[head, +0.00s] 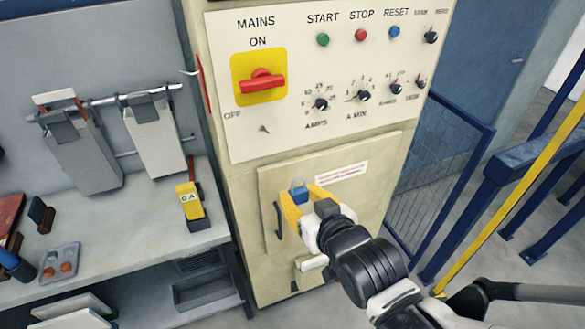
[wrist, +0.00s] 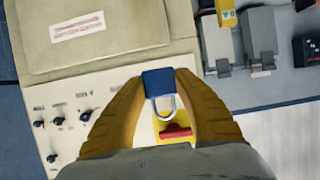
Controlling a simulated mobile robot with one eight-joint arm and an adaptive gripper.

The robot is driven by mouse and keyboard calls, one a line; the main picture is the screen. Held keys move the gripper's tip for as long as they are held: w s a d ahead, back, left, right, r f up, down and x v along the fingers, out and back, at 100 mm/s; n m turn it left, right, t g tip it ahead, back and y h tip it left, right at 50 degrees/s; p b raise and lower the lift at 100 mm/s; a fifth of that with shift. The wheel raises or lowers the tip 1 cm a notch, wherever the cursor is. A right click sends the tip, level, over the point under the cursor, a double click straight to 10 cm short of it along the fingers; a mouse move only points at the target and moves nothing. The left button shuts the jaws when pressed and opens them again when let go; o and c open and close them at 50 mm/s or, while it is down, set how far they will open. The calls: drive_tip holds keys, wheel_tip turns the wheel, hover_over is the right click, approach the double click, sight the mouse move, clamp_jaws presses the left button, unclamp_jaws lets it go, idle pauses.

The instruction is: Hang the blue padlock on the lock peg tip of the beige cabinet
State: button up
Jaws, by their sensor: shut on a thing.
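My gripper (head: 303,198), with yellow fingers, is shut on the blue padlock (head: 299,195). It holds the padlock in front of the lower door of the beige cabinet (head: 240,190), below the control panel. In the wrist view the padlock (wrist: 158,82) sits between the fingertips (wrist: 160,80), its silver shackle pointing down the picture towards the red switch handle (wrist: 176,132). In the head view the shackle is at the top. A small grey peg-like part (head: 264,129) sticks out of the panel below the switch, apart from the padlock. I cannot make out this peg in the wrist view.
The red mains switch (head: 262,82) on its yellow plate, buttons and knobs (head: 364,96) fill the panel. A dark door handle (head: 278,220) is left of my gripper. A workbench (head: 150,225) with a yellow-and-black device (head: 190,202) stands left, blue railings (head: 530,155) right.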

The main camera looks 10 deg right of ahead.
drive_tip(key=shift+s+d+r+p, duration=0.2)
drive_tip(key=shift+s+p, duration=0.1)
drive_tip(key=shift+s, duration=0.35)
drive_tip(key=shift+s, duration=0.1)
